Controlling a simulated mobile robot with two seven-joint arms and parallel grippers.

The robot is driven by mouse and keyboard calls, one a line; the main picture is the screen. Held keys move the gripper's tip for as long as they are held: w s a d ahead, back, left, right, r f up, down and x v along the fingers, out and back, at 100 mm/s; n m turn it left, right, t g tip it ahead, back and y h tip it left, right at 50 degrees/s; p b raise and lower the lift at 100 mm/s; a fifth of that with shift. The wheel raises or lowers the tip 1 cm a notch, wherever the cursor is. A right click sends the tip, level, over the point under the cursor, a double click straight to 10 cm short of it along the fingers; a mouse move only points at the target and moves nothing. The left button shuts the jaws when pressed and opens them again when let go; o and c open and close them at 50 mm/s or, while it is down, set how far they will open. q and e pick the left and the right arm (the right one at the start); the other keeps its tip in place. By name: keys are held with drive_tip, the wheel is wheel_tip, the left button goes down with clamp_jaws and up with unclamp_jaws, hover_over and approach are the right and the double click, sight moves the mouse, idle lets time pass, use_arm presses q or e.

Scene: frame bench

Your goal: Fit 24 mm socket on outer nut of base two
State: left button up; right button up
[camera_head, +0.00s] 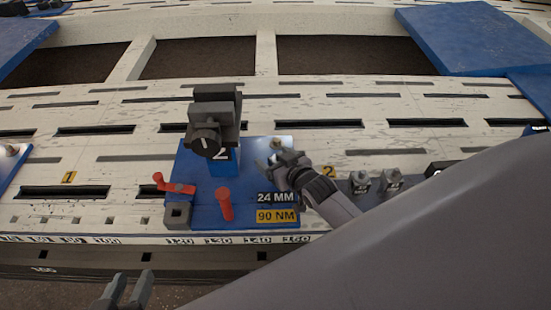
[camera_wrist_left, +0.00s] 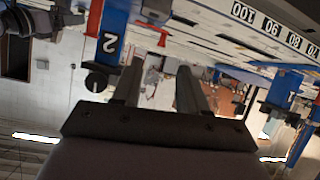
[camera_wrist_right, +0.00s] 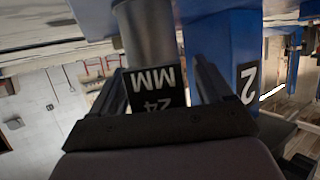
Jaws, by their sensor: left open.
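Base two is a blue plate (camera_head: 197,213) on the bench with a dark clamp (camera_head: 213,115) on a blue post marked 2, which also shows in the right wrist view (camera_wrist_right: 222,45). My right gripper (camera_head: 282,162) is at the plate's back right corner. It is shut on the grey 24 mm socket (camera_wrist_right: 150,35), whose black 24 MM label (camera_wrist_right: 157,88) sits between the fingers. The socket's far end reaches toward the plate. The outer nut is not clearly seen, so I cannot tell whether they touch. My left gripper (camera_head: 127,290) is open and empty at the bench's front edge.
Red handles (camera_head: 225,204) and a grey square block (camera_head: 178,215) stand on the plate. Spare sockets (camera_head: 359,181) stand right of it. My right arm covers the lower right. A blue panel (camera_head: 475,38) lies at the back right.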

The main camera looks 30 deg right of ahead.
drive_tip(key=p+v, duration=0.3)
drive_tip(key=v, duration=0.3)
drive_tip(key=shift+s+r, duration=0.1)
drive_tip(key=shift+r, duration=0.1)
drive_tip(key=shift+s, duration=0.25)
use_arm(q)
drive_tip(key=shift+s+a+y, duration=0.2)
drive_tip(key=shift+a, duration=0.35)
drive_tip(key=shift+s+a+y, duration=0.2)
drive_tip(key=shift+a, duration=0.35)
use_arm(e)
drive_tip(key=shift+s+r, duration=0.1)
drive_tip(key=shift+s, duration=0.05)
